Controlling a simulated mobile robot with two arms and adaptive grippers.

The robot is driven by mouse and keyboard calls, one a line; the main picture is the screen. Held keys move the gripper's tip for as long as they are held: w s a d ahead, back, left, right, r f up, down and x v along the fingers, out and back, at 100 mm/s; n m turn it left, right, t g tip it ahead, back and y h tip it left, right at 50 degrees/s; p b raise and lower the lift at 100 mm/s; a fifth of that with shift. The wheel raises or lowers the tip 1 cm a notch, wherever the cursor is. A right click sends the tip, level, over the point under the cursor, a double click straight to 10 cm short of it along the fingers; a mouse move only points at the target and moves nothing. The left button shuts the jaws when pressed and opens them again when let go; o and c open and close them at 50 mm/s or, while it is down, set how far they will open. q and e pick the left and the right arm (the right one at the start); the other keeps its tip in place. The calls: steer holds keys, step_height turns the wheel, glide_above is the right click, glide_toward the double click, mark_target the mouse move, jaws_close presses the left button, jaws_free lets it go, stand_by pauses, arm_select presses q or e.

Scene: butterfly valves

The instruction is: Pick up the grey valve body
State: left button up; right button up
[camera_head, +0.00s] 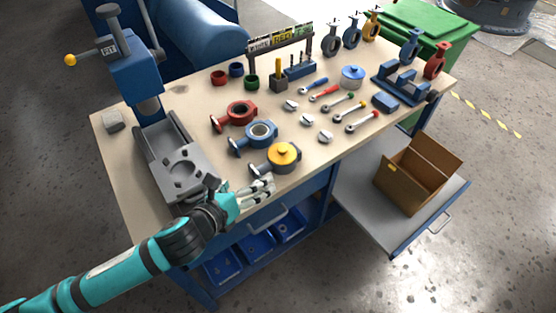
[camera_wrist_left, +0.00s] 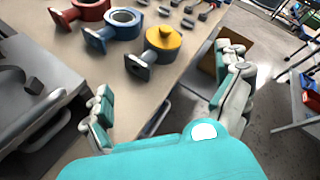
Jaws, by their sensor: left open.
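The grey valve body (camera_head: 262,168) lies near the table's front edge with a yellow round part (camera_head: 284,153) on top. In the left wrist view the grey valve body (camera_wrist_left: 140,66) is ahead, its dark flange facing my gripper. My left gripper (camera_head: 264,190) is at the front edge, just in front of the valve body and apart from it. In the left wrist view my left gripper (camera_wrist_left: 168,80) has its fingers spread wide with nothing between them. My right gripper is in neither view.
A blue valve body (camera_head: 260,132) and a red one (camera_head: 240,112) lie behind the grey one. A blue press (camera_head: 134,72) with a grey base stands at left. Wrenches (camera_head: 344,103) and small parts lie to the right. A cardboard box (camera_head: 413,178) sits on a lower shelf (camera_head: 362,197).

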arm_select(q)
steer(key=m+h, duration=0.1)
steer(key=m, duration=0.6)
glide_toward(279, 157)
steer(key=x, duration=0.4)
steer(key=shift+w+d, duration=0.15)
steer(key=shift+f+p+x, duration=0.1)
steer(key=shift+p+x, duration=0.1)
steer(key=shift+x, duration=1.4)
steer(key=shift+f+p+x, duration=0.15)
steer(key=shift+x, duration=1.45)
steer(key=shift+r, duration=0.1)
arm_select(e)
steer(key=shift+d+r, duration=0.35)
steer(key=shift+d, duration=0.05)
arm_select(q)
steer(key=c, duration=1.6)
steer(key=shift+r, duration=0.1)
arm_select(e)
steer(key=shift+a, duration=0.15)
